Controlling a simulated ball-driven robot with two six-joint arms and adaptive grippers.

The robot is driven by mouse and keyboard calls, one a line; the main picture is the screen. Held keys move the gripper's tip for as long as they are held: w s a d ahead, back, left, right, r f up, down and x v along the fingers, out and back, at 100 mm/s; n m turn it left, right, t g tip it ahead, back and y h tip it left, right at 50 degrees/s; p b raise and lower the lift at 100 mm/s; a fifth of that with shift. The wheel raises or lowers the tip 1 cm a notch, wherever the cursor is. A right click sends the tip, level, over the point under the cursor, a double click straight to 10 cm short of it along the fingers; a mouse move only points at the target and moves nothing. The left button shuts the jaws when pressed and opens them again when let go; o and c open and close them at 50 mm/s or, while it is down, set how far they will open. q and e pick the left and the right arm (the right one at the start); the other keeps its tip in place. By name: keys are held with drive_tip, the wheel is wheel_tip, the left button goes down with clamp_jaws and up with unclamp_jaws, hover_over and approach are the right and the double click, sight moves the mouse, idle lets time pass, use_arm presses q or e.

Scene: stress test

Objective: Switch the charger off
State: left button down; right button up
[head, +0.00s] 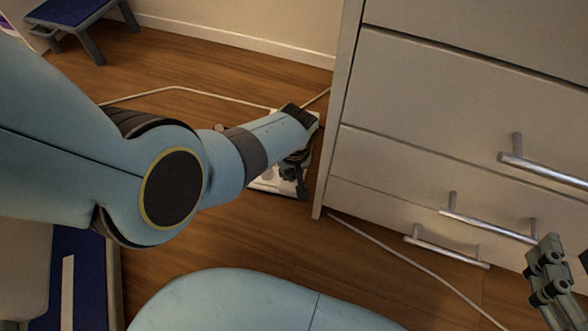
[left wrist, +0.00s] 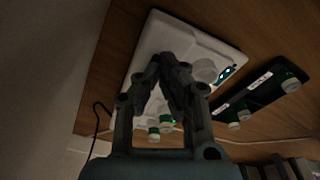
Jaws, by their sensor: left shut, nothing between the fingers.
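A white unit with rounded corners (left wrist: 205,52), which may be the charger, lies on the wood floor. It has a dark oval panel with lit green-white marks (left wrist: 226,73) and a green light low down. In the head view the white unit (head: 268,183) shows beside the drawer cabinet, partly hidden by my left arm. My left gripper (head: 294,190) is over it, pointing down. In the left wrist view its fingertips (left wrist: 168,60) are together and empty, in front of the unit; contact is unclear. My right gripper (head: 548,272) is at the lower right edge, partly cut off.
A dark strip with white labels (left wrist: 262,92) and green-white knobs lies beside the unit. A pale drawer cabinet (head: 440,85) with metal handles stands close on the right. White cables (head: 180,88) run over the floor. A blue-topped stool (head: 68,12) is at the back left.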

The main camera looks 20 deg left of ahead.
use_arm(q)
drive_tip(key=shift+f+b, duration=0.3)
drive_tip(key=shift+f, duration=0.1)
use_arm(e)
drive_tip(key=shift+s+f, duration=0.1)
drive_tip(key=shift+f, duration=0.3)
use_arm(q)
drive_tip(key=shift+r, duration=0.15)
use_arm(e)
drive_tip(key=shift+r, duration=0.15)
use_arm(q)
drive_tip(key=shift+w+r+p, duration=0.1)
drive_tip(key=shift+r+p, duration=0.75)
drive_tip(key=shift+r, duration=0.1)
wheel_tip(320, 180, up, 5)
drive_tip(key=p, duration=0.4)
use_arm(e)
wheel_tip(320, 180, up, 7)
drive_tip(key=w, duration=0.1)
drive_tip(key=shift+w+r+t, duration=0.2)
drive_tip(key=shift+w+t, duration=0.1)
drive_tip(key=shift+t, duration=0.1)
use_arm(q)
drive_tip(key=shift+s+f, duration=0.1)
drive_tip(key=shift+s, duration=0.1)
